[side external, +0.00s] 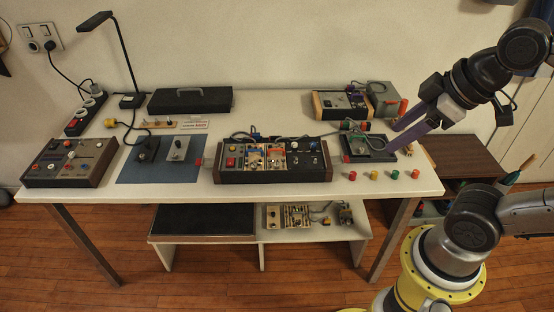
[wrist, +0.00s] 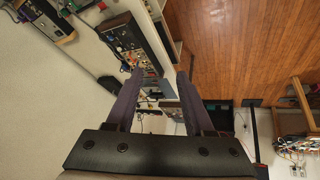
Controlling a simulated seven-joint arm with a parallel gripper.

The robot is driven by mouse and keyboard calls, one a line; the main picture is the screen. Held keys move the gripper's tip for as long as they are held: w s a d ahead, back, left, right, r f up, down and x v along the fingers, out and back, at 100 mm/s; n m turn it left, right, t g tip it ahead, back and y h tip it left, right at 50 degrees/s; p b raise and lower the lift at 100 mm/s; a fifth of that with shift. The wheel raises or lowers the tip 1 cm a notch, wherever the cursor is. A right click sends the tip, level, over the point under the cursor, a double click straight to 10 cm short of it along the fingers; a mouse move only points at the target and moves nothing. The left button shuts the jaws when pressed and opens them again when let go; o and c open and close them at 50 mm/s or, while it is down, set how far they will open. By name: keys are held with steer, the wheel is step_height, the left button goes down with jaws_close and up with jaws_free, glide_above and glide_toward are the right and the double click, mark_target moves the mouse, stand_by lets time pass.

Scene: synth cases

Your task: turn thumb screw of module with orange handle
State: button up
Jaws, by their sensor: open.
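A long dark rack with wooden end cheeks (side external: 230,177) stands near the table's front edge, right of centre. Near its middle, a light-faced module with an orange part along its top (side external: 277,154) sits beside a similar module (side external: 255,158). The thumb screws are too small to make out. My gripper (side external: 392,138) has two long purple fingers, spread apart and empty. It is above the table's right side, right of the rack and clear of the orange module. In the wrist view the fingers (wrist: 160,71) are also apart, and the rack (wrist: 123,38) shows beyond them.
A black tray (side external: 368,156) lies close below my gripper. Several coloured caps (side external: 374,175) stand along the front edge. A wood-sided box (side external: 340,104) is behind. A blue mat (side external: 140,172) and a control box (side external: 70,162) are at left.

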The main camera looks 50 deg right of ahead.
steer(key=w+r+n, duration=0.4)
steer(key=n+g, duration=0.6)
steer(key=n, duration=0.4)
glide_above(277, 164)
step_height(277, 164, down, 19)
step_height(277, 164, down, 14)
steer(key=shift+w+r, duration=0.1)
jaws_close()
